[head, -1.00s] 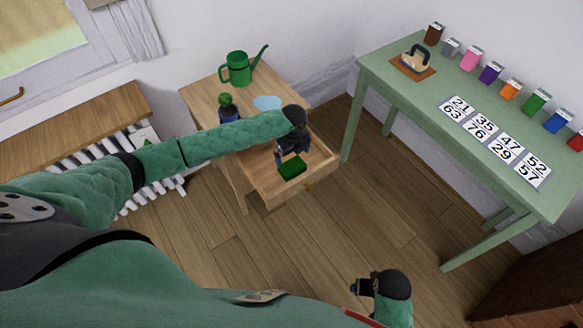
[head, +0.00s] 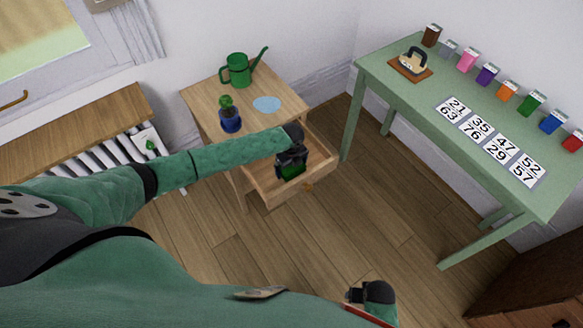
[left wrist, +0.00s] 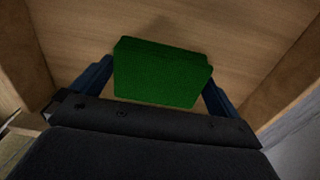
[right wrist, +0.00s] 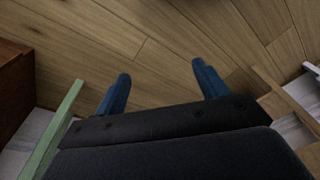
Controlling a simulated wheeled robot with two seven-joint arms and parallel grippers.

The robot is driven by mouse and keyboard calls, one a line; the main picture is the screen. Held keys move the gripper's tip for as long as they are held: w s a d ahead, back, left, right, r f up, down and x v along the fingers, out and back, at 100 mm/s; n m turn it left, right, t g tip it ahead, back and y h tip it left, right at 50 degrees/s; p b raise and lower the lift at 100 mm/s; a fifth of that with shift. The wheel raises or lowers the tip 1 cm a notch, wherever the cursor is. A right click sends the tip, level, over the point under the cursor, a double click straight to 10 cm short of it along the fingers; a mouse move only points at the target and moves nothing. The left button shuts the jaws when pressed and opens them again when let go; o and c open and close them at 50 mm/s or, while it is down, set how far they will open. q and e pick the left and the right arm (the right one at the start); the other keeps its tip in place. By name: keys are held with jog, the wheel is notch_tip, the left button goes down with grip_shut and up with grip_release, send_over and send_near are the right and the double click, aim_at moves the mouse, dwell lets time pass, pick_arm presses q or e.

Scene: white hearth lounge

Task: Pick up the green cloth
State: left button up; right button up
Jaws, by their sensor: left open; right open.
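The green cloth (left wrist: 160,72) is a folded block lying in the open wooden drawer (head: 322,160). It also shows in the head view (head: 291,171), partly covered by my left gripper. My left gripper (head: 291,167) is down in the drawer, open, with its fingers on either side of the cloth. In the left wrist view the left gripper (left wrist: 158,82) has one blue finger at each side edge of the cloth; I cannot tell whether they touch it. My right gripper (right wrist: 160,85) is open and empty above the floor; it shows at the bottom of the head view (head: 357,296).
The drawer belongs to a small wooden table (head: 200,98) holding a green watering can (head: 238,70), a potted plant (head: 230,120) and a blue disc (head: 267,104). A green table (head: 400,110) with several coloured boxes stands at right. The wooden floor (head: 370,220) between is clear.

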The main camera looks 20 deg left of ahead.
aim_at(292, 166)
pick_arm(q)
jog(key=c, duration=0.7)
jog(key=shift+r, duration=0.15)
jog(key=shift+r, duration=0.25)
notch_tip(292, 166, up, 3)
jog(key=shift+d+r+b, duration=0.1)
jog(key=shift+r+b, duration=0.1)
jog(key=shift+b, duration=0.7)
jog(key=d+r+b, duration=0.1)
jog(key=d+r, duration=0.1)
jog(key=d, duration=0.1)
jog(key=w+d+r, duration=0.1)
jog(key=d+r, duration=0.1)
jog(key=d, duration=0.1)
jog(key=w+d+r+b, duration=0.1)
jog(key=d+r, duration=0.1)
jog(key=d, duration=0.2)
jog(key=shift+b, duration=0.35)
jog(key=shift+d+r, duration=0.45)
jog(key=shift+d, duration=0.2)
pick_arm(e)
notch_tip(292, 166, up, 20)
jog(key=shift+a+f, duration=0.25)
jog(key=shift+a, duration=0.1)
